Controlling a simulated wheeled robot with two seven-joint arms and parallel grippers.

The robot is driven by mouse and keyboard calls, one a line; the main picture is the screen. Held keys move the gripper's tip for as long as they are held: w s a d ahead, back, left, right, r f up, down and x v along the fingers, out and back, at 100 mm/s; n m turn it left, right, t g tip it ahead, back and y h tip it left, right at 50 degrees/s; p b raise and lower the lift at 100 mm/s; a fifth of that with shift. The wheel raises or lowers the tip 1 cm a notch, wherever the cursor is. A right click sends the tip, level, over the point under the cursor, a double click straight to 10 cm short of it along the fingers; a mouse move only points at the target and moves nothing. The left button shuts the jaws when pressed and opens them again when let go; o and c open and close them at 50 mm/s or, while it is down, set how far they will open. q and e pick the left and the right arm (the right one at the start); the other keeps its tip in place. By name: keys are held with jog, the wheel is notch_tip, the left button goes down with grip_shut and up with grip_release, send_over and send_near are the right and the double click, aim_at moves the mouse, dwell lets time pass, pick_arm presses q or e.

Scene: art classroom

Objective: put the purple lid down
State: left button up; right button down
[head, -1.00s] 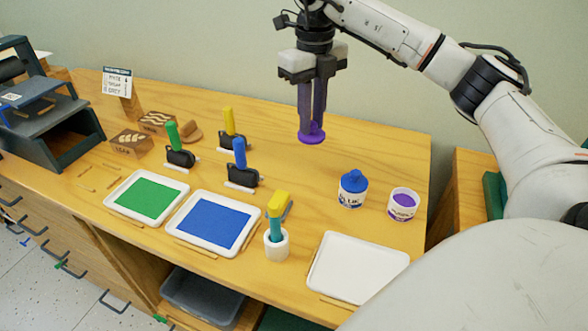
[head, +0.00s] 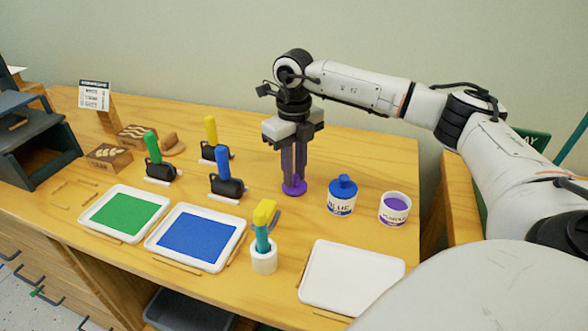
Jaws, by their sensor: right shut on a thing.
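The purple lid (head: 295,189) is between the fingertips of my right gripper (head: 294,183), which is shut on it. The lid is low, at or just above the wooden table, left of the blue jar; I cannot tell whether it touches the wood. The open purple paint jar (head: 395,208) stands upright at the right, with purple paint showing in its top. My left gripper is not in view.
The blue jar (head: 342,195) with its blue lid stands between my right gripper and the purple jar. An empty white tray (head: 352,277), a blue paint tray (head: 196,237), a green paint tray (head: 125,214) and a white holder (head: 264,260) line the front. Table around the lid is clear.

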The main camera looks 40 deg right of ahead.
jog(key=shift+f, duration=0.1)
jog(key=shift+f, duration=0.15)
jog(key=c, duration=1.6)
grip_release()
jog(key=shift+c, duration=0.2)
notch_tip(320, 180, up, 12)
jog(key=shift+r+p, duration=0.2)
jog(key=shift+p, duration=0.2)
